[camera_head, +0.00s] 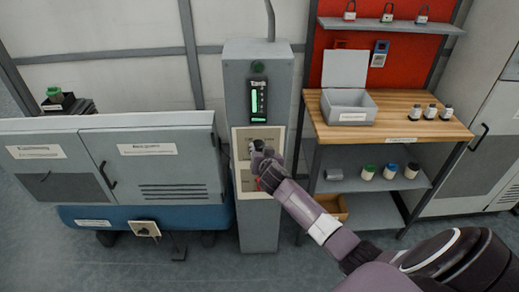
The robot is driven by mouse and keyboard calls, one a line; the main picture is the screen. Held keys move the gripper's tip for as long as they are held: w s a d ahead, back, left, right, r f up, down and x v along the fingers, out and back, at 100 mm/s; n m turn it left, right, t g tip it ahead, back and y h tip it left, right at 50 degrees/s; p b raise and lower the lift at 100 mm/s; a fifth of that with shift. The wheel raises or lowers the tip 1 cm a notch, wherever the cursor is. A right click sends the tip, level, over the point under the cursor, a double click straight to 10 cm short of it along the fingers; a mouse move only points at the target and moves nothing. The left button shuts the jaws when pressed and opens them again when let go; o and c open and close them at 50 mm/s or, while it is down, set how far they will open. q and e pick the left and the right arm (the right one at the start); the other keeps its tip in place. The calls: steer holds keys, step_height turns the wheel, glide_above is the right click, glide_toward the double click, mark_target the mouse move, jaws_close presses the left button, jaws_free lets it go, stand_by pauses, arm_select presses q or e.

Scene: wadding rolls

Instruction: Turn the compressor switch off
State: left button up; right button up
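A grey control column (266,218) stands in the middle of the head view. It carries a dark display (258,97) with a green bar and a green round lamp (258,66). Below are two beige switch plates; the upper plate (240,133) is partly covered by my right gripper (257,152). The gripper is at or just in front of a small switch handle there; I cannot tell whether they touch, or the finger opening. The lower plate (246,185) shows some red behind my wrist. The plate labels are too small to read. My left gripper is out of view.
A grey cabinet (155,165) on a blue base (85,217) stands at left, with a small beige switch box (145,229) low in front. At right, a wooden bench (400,128) holds a grey open-lidded box (348,105) and dark-capped jars.

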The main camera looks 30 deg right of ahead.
steer(key=c, duration=0.4)
steer(key=shift+c, duration=0.2)
steer(key=shift+w+a+n+g+h, duration=0.15)
steer(key=shift+n+g+h, duration=0.45)
steer(key=shift+n, duration=0.5)
steer(key=shift+f+n+h+b, duration=0.1)
steer(key=shift+n+h+b, duration=0.8)
steer(key=shift+n, duration=0.3)
steer(key=n+h+b, duration=0.1)
steer(key=n+b, duration=0.1)
steer(key=n+g+h+b, duration=0.1)
steer(key=n+b, duration=0.1)
steer(key=shift+a+f+h, duration=0.15)
steer(key=shift+h, duration=0.25)
steer(key=n+h+b, duration=0.1)
steer(key=n+b, duration=0.2)
steer(key=shift+h, duration=0.3)
steer(key=shift+w+n+g, duration=0.1)
steer(key=shift+n+g, duration=0.2)
steer(key=shift+n, duration=0.2)
steer(key=shift+b, duration=0.3)
